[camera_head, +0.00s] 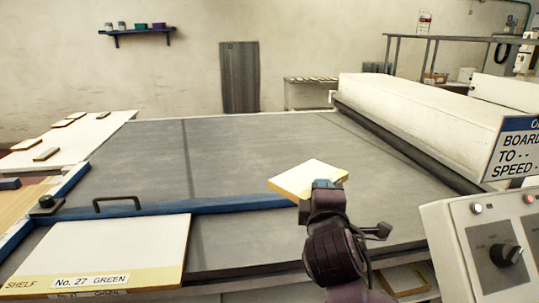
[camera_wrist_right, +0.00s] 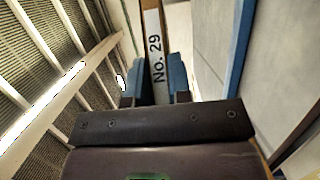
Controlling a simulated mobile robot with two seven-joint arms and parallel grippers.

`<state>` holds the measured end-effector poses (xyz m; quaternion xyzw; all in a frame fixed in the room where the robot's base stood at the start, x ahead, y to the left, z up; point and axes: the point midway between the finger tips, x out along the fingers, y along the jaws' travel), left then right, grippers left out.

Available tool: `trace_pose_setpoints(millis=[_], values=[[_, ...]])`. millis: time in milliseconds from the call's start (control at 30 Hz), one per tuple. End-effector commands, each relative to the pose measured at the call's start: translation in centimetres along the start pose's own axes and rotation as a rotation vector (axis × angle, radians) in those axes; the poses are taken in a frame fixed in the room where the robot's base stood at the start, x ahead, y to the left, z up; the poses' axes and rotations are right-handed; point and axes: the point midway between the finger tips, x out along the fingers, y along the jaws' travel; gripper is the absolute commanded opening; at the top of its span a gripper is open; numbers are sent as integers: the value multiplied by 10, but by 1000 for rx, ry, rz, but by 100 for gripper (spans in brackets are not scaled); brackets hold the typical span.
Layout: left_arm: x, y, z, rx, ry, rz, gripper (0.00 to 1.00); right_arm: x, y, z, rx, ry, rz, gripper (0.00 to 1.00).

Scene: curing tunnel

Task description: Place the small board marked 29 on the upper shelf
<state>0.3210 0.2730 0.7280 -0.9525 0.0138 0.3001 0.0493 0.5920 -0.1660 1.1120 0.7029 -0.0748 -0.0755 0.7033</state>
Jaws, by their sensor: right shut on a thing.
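My right gripper (camera_head: 322,186) is shut on the small board (camera_head: 308,175), held at its near edge. The board has a pale top and a yellowish side, and is held over the grey conveyor bed in the head view. In the right wrist view the board's edge (camera_wrist_right: 157,60) reads "No. 29" and sits between the two blue fingertips of the gripper (camera_wrist_right: 160,80). My left gripper is not in view. I cannot tell which surface is the upper shelf. A small blue wall shelf (camera_head: 126,34) holds several small pots at the back.
A large board (camera_head: 110,245) labelled "SHELF" and "No. 27 GREEN" lies at the front left. A blue bar (camera_head: 240,204) crosses the grey bed (camera_head: 230,150). A white tunnel housing (camera_head: 420,115) and control box (camera_head: 480,240) stand right. Several small boards lie on a white table (camera_head: 90,130).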

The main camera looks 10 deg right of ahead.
Motion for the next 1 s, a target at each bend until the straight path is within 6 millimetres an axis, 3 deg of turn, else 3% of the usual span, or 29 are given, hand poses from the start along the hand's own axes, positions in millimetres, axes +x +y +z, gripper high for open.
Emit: trace_pose_setpoints(millis=[267, 400, 667, 1000], values=[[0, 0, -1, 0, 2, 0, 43, -4, 25, -13, -1, 105, 5, 0], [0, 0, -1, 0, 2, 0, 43, -11, 15, -12, -5, 162, 1, 0], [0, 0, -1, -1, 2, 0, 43, -28, -28, 2, -4, 228, -5, 0], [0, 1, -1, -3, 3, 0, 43, -62, -107, 34, 1, 247, -7, 0]])
